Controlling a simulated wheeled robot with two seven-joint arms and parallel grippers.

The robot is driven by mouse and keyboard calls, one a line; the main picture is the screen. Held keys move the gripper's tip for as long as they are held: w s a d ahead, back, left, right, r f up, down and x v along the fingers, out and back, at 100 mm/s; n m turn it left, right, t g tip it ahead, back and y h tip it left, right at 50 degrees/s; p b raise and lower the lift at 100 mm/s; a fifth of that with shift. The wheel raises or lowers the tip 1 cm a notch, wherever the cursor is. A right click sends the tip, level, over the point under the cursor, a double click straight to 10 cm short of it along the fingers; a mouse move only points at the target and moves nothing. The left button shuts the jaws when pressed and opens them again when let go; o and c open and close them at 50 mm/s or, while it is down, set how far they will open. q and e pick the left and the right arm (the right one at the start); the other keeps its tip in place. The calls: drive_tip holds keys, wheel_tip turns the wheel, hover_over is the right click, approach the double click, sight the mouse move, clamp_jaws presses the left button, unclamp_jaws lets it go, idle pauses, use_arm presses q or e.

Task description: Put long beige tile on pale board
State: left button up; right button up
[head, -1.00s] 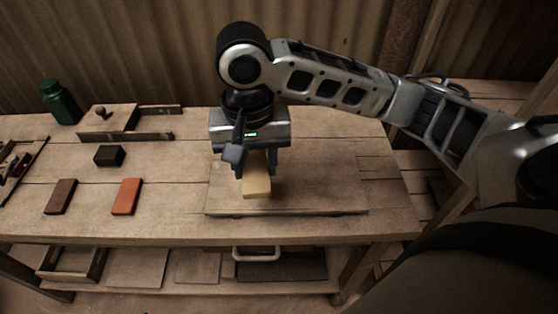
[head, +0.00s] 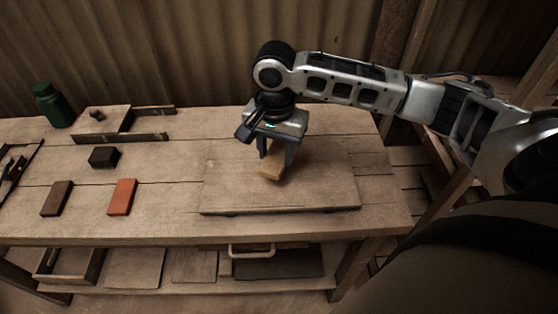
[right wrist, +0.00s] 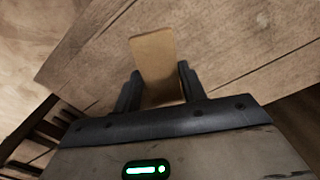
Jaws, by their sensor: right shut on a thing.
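The long beige tile (head: 271,168) is between the fingers of my right gripper (head: 276,160), over the pale board (head: 320,190). My right gripper is shut on it. In the right wrist view the tile (right wrist: 155,62) sticks out beyond the fingertips (right wrist: 158,90), with the board (right wrist: 230,40) behind it. I cannot tell whether the tile touches the board or hangs just above it. The tile lies turned at an angle to the board's edges. My left gripper is not in view.
An orange tile (head: 122,196), a dark brown tile (head: 57,198) and a black block (head: 104,157) lie left of the board. A wooden press-like fixture (head: 110,122) and a green bottle (head: 52,106) stand at the back left. The board's right part is clear.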

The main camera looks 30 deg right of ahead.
sight(279, 151)
drive_tip(key=shift+w+d+f, duration=0.25)
drive_tip(key=shift+d+f, duration=0.15)
drive_tip(key=shift+f, duration=0.2)
drive_tip(key=f, duration=0.3)
drive_tip(key=shift+w+d, duration=0.2)
drive_tip(key=shift+d, duration=0.15)
drive_tip(key=shift+f, duration=0.45)
drive_tip(key=o, duration=1)
drive_tip(key=shift+f, duration=0.1)
